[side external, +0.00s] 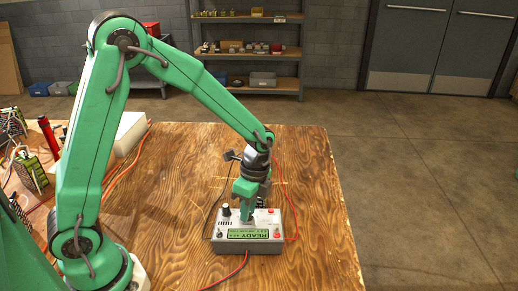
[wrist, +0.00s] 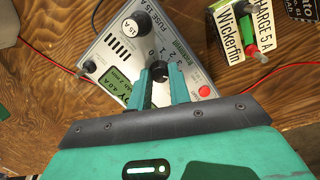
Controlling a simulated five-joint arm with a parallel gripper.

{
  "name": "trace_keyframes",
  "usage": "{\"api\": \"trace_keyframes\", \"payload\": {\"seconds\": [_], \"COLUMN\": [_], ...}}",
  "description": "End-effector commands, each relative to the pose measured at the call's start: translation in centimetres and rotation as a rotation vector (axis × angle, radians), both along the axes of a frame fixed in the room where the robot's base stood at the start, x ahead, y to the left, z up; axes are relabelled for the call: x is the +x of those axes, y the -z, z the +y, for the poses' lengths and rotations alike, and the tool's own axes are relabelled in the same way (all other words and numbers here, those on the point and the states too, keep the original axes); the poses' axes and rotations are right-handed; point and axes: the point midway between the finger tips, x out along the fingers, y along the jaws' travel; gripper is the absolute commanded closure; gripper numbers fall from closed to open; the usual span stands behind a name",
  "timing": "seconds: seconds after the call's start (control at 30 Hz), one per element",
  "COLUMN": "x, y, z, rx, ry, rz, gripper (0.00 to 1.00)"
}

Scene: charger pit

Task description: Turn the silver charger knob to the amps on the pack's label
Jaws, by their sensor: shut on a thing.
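The silver charger (side external: 240,247) sits near the front of the wooden table. Its green display (side external: 255,234) reads READY in the side view; in the wrist view the display (wrist: 118,82) seems to read 4.0 A. My gripper (side external: 246,212) points down at the charger's top. In the wrist view my gripper (wrist: 160,82) is shut on a small dark knob (wrist: 159,70), with printed numbers, including 3, 1 and 0, beside it. The fingers hide part of the knob and scale. A pack (wrist: 248,40) behind the charger has a white label reading CHARGE 5 A.
A round fuse cap (wrist: 136,26) marked 15 A stands beside the fingers. Red buttons or terminals (wrist: 204,91) are on the charger's other side. Red and black cables run across the table. More green packs (side external: 30,172) stand at the left. The table's right side is clear.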

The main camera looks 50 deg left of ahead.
Motion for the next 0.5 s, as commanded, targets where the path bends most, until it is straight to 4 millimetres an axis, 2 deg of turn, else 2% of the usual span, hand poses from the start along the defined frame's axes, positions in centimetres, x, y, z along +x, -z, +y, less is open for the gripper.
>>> {"api": "trace_keyframes", "payload": {"seconds": [0.23, 0.27, 0.33, 0.37, 0.5], "x": [0.06, 0.06, 0.06, 0.05, 0.03], "y": [-0.03, -0.03, -0.03, -0.03, -0.02], "z": [0.06, 0.06, 0.05, 0.05, 0.03], "rx": [0.0, 0.0, 0.0, 0.0, -0.001], "ry": [-0.002, -0.002, -0.001, -0.001, 0.0], "rz": [-0.001, -0.001, -0.001, -0.001, -0.001], "gripper": [1.0, 0.77, 0.63, 0.59, 0.59]}}
